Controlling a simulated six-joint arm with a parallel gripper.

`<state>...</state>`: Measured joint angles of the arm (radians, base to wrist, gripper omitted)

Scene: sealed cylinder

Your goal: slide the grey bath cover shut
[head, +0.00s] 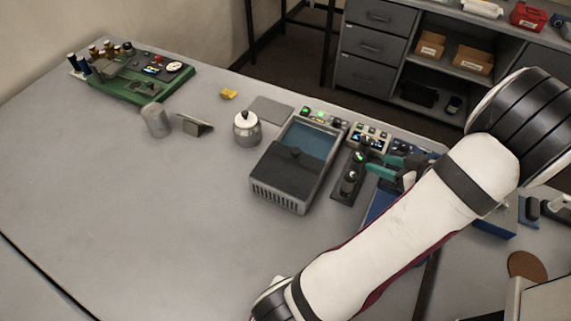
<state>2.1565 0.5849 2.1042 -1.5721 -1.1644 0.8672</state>
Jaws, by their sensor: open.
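The bath (258,193) is a light grey box with a vented front, in the middle of the table. Its dark grey cover (285,175) lies over the near part, with a dark knob (294,152) at its far edge. The far part is uncovered and shows blue liquid (310,138). My gripper (376,165) has teal fingers; it is open and empty, to the right of the bath and apart from the cover. My arm hides part of the gripper's body.
The table's front left is clear.

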